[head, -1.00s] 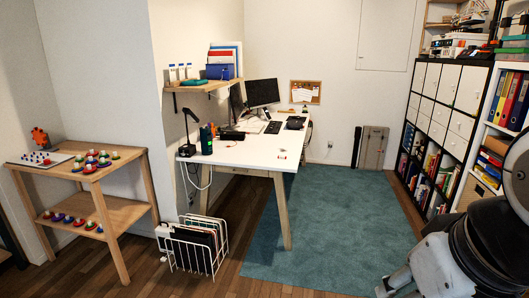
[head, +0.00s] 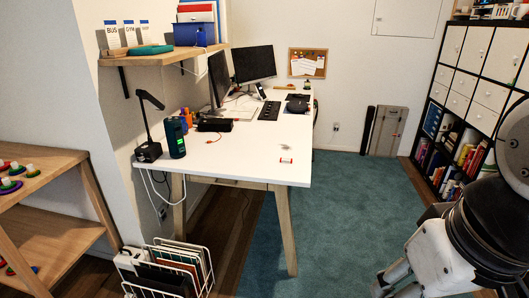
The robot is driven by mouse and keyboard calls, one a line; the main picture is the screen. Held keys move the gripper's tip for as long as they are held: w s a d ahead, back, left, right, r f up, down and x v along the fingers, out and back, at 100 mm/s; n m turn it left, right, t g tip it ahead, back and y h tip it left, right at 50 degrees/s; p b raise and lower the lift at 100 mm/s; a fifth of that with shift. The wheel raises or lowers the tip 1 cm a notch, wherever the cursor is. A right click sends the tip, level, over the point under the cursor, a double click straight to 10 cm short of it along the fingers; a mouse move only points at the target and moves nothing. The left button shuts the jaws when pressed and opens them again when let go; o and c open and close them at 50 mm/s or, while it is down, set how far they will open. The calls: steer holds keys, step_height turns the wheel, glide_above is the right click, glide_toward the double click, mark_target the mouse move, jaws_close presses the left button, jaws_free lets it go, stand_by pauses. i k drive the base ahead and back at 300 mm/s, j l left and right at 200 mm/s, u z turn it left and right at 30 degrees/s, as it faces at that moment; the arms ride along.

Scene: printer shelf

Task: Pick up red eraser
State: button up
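A small red and white piece (head: 286,160) lies on the white desk (head: 245,165), near its front right corner; it may be the red eraser, but it is too small to be sure. Another small reddish thing (head: 213,141) lies farther back near a thin red cord. My arm (head: 440,258) shows at the lower right, over the floor and well away from the desk.
A dark green cylinder (head: 175,138), a black lamp (head: 149,125) and monitors (head: 254,61) stand on the desk. A white wire rack (head: 175,270) stands on the floor in front. A wooden shelf (head: 50,215) is at left. The teal rug (head: 345,215) is clear.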

mark_target(285, 160)
steer(key=i+l, duration=0.1)
steer(key=i, duration=1.15)
steer(key=i+l+u, duration=0.1)
steer(key=i, duration=0.5)
